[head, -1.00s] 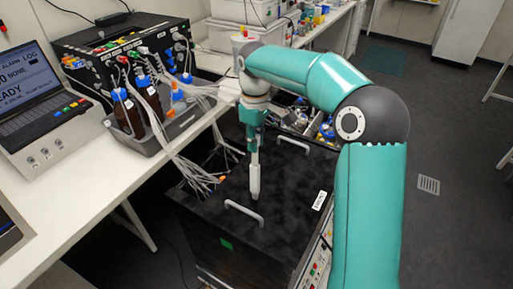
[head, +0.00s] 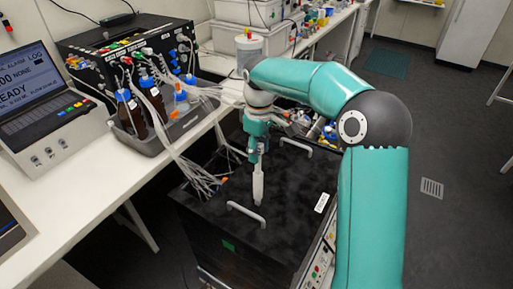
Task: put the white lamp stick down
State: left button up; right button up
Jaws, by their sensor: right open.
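The white lamp stick (head: 258,187) shows over the black top of the shaker box (head: 203,197), between its two pale handles. Its wide end points toward the front of the box. From this angle I cannot tell whether it lies on the lid or stands upright. My right gripper (head: 257,154) points down at the narrow far end of the stick. It is open, with its fingers at that end. Whether they still touch the stick is too small to tell. My left gripper is out of view.
A front handle (head: 246,215) and a back handle (head: 297,147) rise from the lid. Grey cables (head: 195,172) hang over the lid's left edge. A grey tray (head: 166,138) with brown bottles stands on the white bench at left. The lid's front right is clear.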

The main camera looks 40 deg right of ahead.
jog(key=shift+r, duration=0.5)
notch_tip(320, 180, up, 11)
jog(key=a+f, duration=0.4)
jog(key=f, duration=0.5)
jog(key=a+f+y, duration=0.1)
jog(key=a+f, duration=0.4)
jog(key=f, duration=0.4)
jog(key=a+f+g+y, duration=0.1)
jog(key=a+f, duration=0.3)
jog(key=f, duration=0.6)
jog(key=shift+w+a, duration=0.2)
jog(key=shift+w, duration=0.05)
jog(key=s+a+f+m+y, duration=0.1)
jog(key=s+a+f+m, duration=0.1)
jog(key=s+a+f, duration=0.5)
jog(key=s+a+f+m+t+y, duration=0.1)
jog(key=s+a+f+m, duration=0.2)
jog(key=s+a+f, duration=0.4)
jog(key=s+f, duration=0.3)
jog(key=s, duration=0.1)
jog(key=shift+f+t, duration=0.25)
jog(key=shift+t, duration=0.05)
jog(key=shift+d, duration=0.1)
